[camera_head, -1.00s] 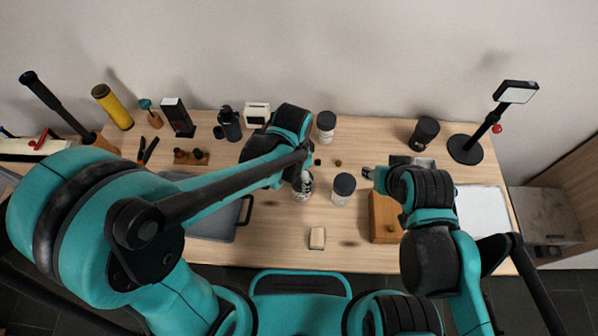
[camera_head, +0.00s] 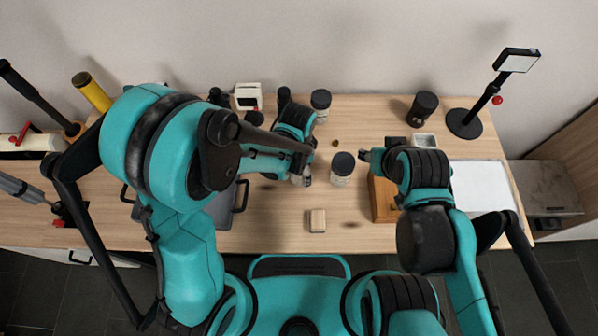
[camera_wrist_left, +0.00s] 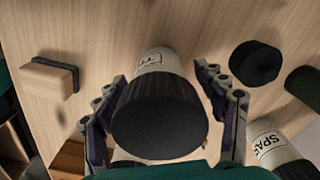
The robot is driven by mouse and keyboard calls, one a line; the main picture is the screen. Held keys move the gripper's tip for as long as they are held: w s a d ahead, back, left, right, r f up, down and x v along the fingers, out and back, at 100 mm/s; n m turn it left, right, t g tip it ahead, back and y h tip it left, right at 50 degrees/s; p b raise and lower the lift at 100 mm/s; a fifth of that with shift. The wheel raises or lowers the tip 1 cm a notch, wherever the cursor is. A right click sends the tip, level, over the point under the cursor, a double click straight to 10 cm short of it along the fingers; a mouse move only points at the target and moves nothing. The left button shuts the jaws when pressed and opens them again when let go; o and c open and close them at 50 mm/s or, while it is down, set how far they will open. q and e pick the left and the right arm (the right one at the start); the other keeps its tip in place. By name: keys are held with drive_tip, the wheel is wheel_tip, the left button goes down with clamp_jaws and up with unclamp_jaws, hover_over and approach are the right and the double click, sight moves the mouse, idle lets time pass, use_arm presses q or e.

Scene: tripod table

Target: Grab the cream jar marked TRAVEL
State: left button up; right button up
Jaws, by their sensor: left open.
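In the left wrist view a jar with a ribbed black lid (camera_wrist_left: 158,118) and a pale body stands between the fingers of my left gripper (camera_wrist_left: 165,90). Only part of its label shows, too little to read fully. The fingers are open on either side of it; contact cannot be told. In the head view my left gripper (camera_head: 303,178) is low over the table and mostly hides this jar. A second black-lidded jar (camera_head: 343,169) stands just right of it. A third jar (camera_head: 320,106), at the back, shows "SPA" lettering in the wrist view (camera_wrist_left: 268,143). My right gripper (camera_head: 367,156) hovers near the wooden box.
The wooden box (camera_head: 383,200) stands right of the jars. A small block (camera_head: 317,221) lies near the front edge. A dark grey tray (camera_head: 226,212) lies left. A black cylinder (camera_head: 424,106) and a lamp stand (camera_head: 464,122) stand back right.

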use_arm(q)
drive_tip(key=shift+r, duration=0.1)
drive_tip(key=c, duration=1.2)
drive_tip(key=shift+o, duration=0.2)
